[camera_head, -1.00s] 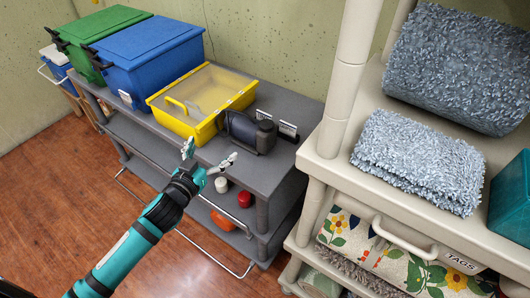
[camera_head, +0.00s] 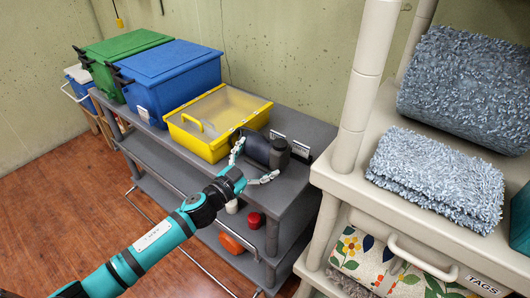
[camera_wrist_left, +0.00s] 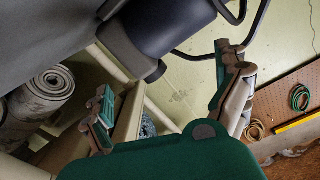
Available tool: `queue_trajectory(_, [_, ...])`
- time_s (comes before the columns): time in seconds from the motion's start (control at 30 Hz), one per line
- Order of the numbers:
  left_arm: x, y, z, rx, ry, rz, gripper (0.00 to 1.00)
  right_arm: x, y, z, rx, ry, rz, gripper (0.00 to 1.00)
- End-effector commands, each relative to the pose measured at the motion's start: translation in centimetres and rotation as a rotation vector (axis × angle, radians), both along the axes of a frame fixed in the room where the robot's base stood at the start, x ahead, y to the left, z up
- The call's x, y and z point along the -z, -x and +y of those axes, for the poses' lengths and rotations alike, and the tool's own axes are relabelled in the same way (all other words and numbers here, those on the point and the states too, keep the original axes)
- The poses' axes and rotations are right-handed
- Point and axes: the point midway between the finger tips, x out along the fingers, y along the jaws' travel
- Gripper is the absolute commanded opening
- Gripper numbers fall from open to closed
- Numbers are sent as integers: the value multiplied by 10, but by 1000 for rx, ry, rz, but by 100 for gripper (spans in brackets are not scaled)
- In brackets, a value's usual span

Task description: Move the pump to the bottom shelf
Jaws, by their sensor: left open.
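The pump (camera_head: 264,149), dark blue-grey with a black cap, lies on the top of a grey shelf unit (camera_head: 308,147), near its right front. My left gripper (camera_head: 254,164) is open at the pump's front side, one finger by its left end and one below its right end. I cannot tell whether the fingers touch it. In the left wrist view the pump (camera_wrist_left: 167,28) is tilted and partly cut off, beyond my open fingers (camera_wrist_left: 165,95). The unit's lower tiers show below, partly hidden by my arm. My right gripper is not in view.
A red item (camera_head: 254,220) and an orange item (camera_head: 231,243) sit on a lower tier. A beige shelf (camera_head: 347,185) stands close at right.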

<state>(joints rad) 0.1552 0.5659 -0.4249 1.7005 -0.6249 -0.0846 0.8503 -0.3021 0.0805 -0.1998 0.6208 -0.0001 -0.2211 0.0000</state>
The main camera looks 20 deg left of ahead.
Motion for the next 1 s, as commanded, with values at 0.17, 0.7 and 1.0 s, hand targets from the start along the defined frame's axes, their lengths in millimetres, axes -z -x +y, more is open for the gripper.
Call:
queue_trajectory(0.17, [0, -11, -4, -1, 1, 0, 100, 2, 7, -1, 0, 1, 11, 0])
queue_trajectory(0.7, [-2, -57, -24, 0, 2, 1, 100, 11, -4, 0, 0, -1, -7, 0])
queue_trajectory(1.0, [-2, -57, -23, 0, 2, 2, 78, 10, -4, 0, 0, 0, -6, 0])
